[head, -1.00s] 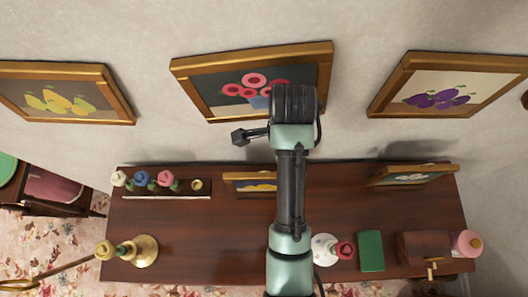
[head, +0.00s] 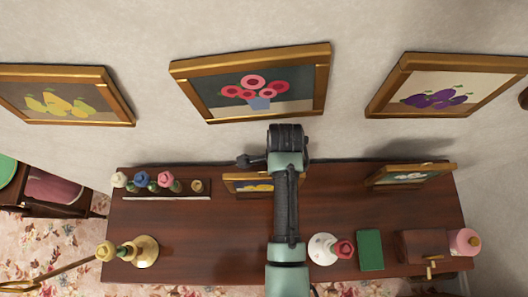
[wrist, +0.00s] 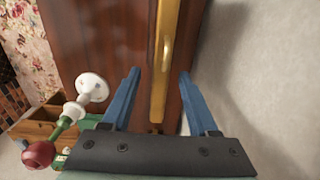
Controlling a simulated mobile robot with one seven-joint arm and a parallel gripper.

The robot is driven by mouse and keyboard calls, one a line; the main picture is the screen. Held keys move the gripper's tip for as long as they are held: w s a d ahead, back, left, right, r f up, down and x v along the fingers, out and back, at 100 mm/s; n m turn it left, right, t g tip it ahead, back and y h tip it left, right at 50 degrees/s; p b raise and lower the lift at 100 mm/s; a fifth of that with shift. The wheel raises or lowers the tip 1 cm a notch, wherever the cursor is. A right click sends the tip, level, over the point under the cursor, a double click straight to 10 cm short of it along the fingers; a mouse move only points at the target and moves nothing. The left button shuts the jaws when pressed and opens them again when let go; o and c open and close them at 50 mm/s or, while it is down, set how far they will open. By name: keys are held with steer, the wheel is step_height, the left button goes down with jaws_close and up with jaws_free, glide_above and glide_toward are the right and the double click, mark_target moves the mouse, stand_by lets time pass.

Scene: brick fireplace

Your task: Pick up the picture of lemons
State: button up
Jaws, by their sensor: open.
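A small gold-framed picture (head: 232,184) with yellow shapes, partly hidden by my arm, stands at the back of the dark wooden table; I take it as the lemon picture. In the wrist view, a gold frame (wrist: 157,108) with a yellow shape beside it is seen almost edge-on. My gripper (wrist: 160,75) has its blue fingers open, one on each side of the frame in that view. I cannot tell whether they touch it. In the head view my arm hides the fingers.
Pictures of yellow fruit (head: 60,103), red flowers (head: 252,90) and purple fruit (head: 438,99) hang behind.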

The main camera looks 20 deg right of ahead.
jaws_close()
steer(key=shift+r, duration=0.1)
stand_by(0.3)
